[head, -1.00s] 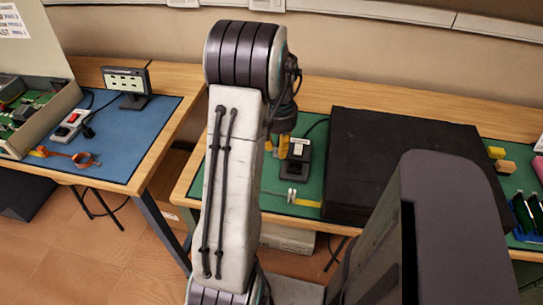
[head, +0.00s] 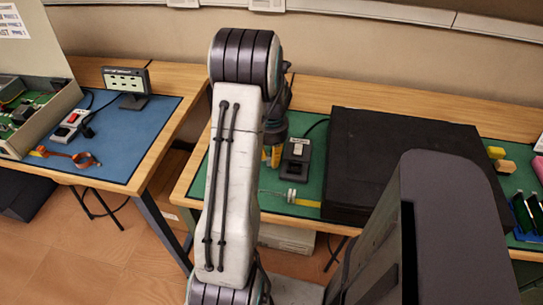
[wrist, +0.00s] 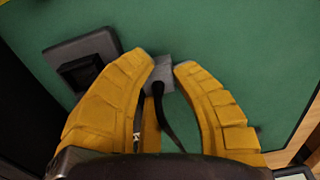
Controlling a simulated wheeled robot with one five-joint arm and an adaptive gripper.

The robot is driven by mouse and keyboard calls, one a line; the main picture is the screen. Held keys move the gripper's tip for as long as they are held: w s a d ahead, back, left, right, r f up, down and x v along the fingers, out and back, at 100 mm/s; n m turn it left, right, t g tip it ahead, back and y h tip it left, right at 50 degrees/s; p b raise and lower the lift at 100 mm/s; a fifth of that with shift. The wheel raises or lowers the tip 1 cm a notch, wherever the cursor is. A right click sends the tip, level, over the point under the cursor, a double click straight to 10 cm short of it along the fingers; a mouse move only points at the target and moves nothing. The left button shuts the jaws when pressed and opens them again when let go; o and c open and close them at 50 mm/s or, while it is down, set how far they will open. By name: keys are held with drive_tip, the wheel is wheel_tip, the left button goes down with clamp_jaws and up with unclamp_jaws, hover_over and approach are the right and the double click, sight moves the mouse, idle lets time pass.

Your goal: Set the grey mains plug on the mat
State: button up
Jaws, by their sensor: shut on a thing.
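The grey mains plug (wrist: 163,72) is between the tips of my gripper's yellow fingers in the wrist view, with a black cord trailing back from it. My gripper (wrist: 167,66) is shut on it. In the head view my gripper (head: 271,157) hangs left of a dark socket block (head: 295,158), and the plug is hidden there. The socket block also shows left of my fingers in the wrist view (wrist: 110,43); its square recess is empty. The green mat (wrist: 235,60) lies below the plug; I cannot tell whether they touch. It covers the right bench in the head view (head: 317,170).
A large black box (head: 400,150) stands right of the socket block. A small spool-like piece (head: 291,196) lies near the mat's front edge. The left bench has a blue mat (head: 130,135), a power strip (head: 72,124) and a small display (head: 126,82).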

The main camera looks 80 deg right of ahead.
sight(271, 156)
drive_tip(key=shift+f, duration=0.1)
drive_tip(key=o, duration=0.8)
wheel_tip(271, 156, up, 12)
drive_tip(key=p, duration=0.1)
idle(0.4)
